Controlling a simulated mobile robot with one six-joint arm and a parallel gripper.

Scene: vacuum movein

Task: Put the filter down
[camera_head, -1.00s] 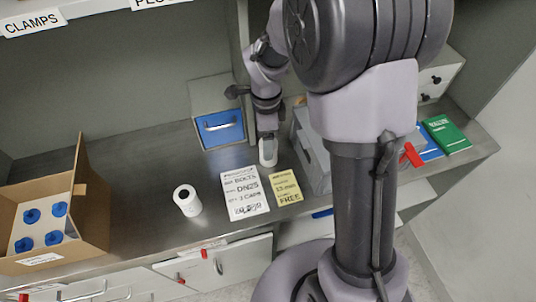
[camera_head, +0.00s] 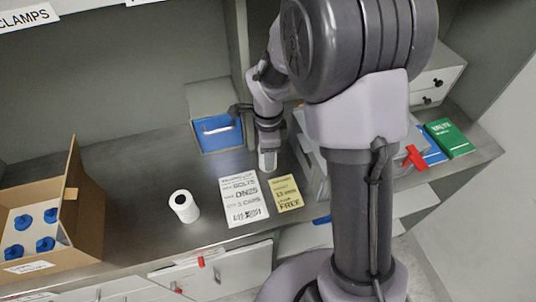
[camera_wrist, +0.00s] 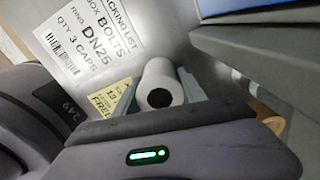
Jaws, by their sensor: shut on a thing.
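My gripper (camera_head: 268,143) points down over the bench, behind the paper sheets and right of the blue-fronted box. It is shut on the filter (camera_head: 267,161), a short pale cylinder. In the wrist view the filter (camera_wrist: 162,84) shows as a white cylinder with a dark round hole in its end, beside my gripper's body. I cannot tell whether the filter's lower end touches the bench. A similar white cylinder (camera_head: 184,206) with a dark hole stands upright on the bench, left of the packing list.
The packing list (camera_head: 244,199) and a yellow note (camera_head: 286,194) lie in front of my gripper. A blue-fronted box (camera_head: 218,131) stands behind left. Grey boxes (camera_head: 310,165) stand close right. A carton (camera_head: 88,205) with blue-capped parts is far left. The bench's left middle is clear.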

